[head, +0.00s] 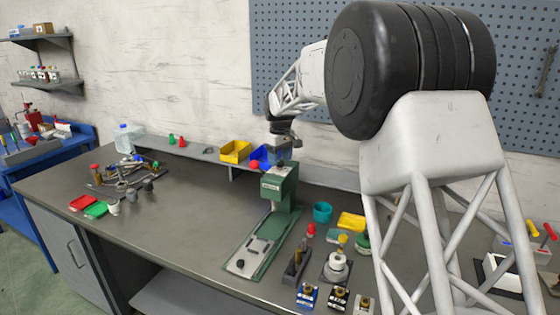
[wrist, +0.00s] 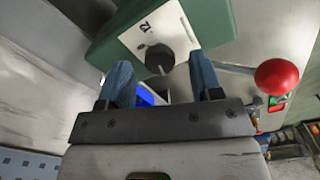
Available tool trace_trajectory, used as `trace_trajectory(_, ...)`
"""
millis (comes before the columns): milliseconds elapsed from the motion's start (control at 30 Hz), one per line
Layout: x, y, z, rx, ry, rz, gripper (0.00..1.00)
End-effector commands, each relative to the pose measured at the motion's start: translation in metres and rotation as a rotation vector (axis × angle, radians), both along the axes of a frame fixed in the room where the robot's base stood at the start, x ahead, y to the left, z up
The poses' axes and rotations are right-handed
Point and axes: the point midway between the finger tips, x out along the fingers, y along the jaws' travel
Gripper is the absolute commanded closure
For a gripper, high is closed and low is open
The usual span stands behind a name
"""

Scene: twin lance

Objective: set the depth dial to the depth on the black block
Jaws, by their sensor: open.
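The depth dial (wrist: 159,58) is a dark round knob with a light pointer line, on a white plate on the green machine (wrist: 105,48). A "12" shows on the plate, upside down or tilted; other marks are too small to read. My gripper (wrist: 160,64) is open, with its blue fingers on either side of the dial; I cannot tell whether they touch it. In the head view the green machine (head: 281,187) stands mid-bench with my gripper above its head, where the dial is hidden. The black block (head: 339,298) is at the front; its label is too small to read.
A red ball knob (wrist: 276,76) sticks out beside the machine. A blue block (head: 307,295) and a grey block (head: 364,304) flank the black block. A yellow bin (head: 235,152) stands behind.

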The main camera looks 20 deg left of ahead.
Motion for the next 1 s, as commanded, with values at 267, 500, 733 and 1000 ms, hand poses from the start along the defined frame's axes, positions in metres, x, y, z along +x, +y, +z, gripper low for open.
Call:
trace_trajectory(267,0.0000,-0.0001,-0.0102,0.000,0.000,0.000,0.41)
trace_trajectory(500,0.0000,-0.0001,-0.0102,0.000,0.000,0.000,0.44)
trace_trajectory(733,-0.0001,-0.0001,-0.0102,0.000,0.000,0.000,0.79)
trace_trajectory(1000,-0.0003,0.0000,-0.0102,0.000,0.000,-0.007,0.90)
